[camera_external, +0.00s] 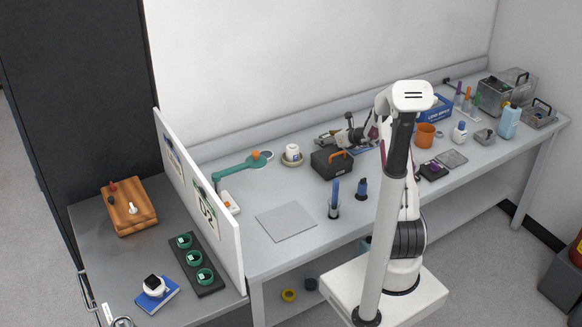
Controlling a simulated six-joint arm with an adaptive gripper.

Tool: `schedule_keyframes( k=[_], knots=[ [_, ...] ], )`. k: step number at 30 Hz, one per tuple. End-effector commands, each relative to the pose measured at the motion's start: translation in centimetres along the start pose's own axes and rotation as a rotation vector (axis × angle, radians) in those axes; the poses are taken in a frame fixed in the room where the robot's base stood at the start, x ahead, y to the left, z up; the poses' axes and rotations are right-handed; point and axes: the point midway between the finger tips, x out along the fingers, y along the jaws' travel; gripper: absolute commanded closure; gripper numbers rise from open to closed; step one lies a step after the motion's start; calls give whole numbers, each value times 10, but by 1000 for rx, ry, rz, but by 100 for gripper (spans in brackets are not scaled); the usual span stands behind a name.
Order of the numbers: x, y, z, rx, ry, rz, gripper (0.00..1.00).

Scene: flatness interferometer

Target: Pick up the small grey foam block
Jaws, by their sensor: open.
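My gripper (328,141) is over the rear part of the long bench, behind the dark toolbox with an orange handle (332,160). It is open, and I see nothing held between its fingers, though it is small in view. A small grey block-like thing (484,137) lies on the right part of the bench, beside a white bottle with a blue cap (459,132). I cannot tell for sure that it is the foam block. It stands well to the right of my gripper, apart from it. My own arm hides part of the bench's middle.
An orange pot (425,135), a blue bottle (508,121) and metal boxes (494,96) crowd the right end. A green lamp (243,168) and a white mug (292,154) stand left of the toolbox. A grey plate (286,221) lies front left. A white partition (226,246) edges the bench.

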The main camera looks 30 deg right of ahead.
Motion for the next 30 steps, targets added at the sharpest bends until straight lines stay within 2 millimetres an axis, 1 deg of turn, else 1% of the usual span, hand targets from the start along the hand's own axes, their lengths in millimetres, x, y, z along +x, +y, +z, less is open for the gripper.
schedule_keyframes(
  k=[3, 17, 18, 20, 21, 22, 23, 30],
  knots=[
    [3, 0, -1, 1, 1, 0, 42],
    [3, 0, 0, 0, 1, 0, 42],
    [3, 0, 0, 0, 1, 0, 50],
    [3, 0, 0, 0, 1, 0, 60],
    [3, 0, 0, 0, 1, 0, 67],
    [3, 0, 0, 0, 1, 0, 71],
    [3, 0, 0, 0, 1, 0, 73],
    [3, 0, 0, 0, 1, 0, 73]
  ],
)
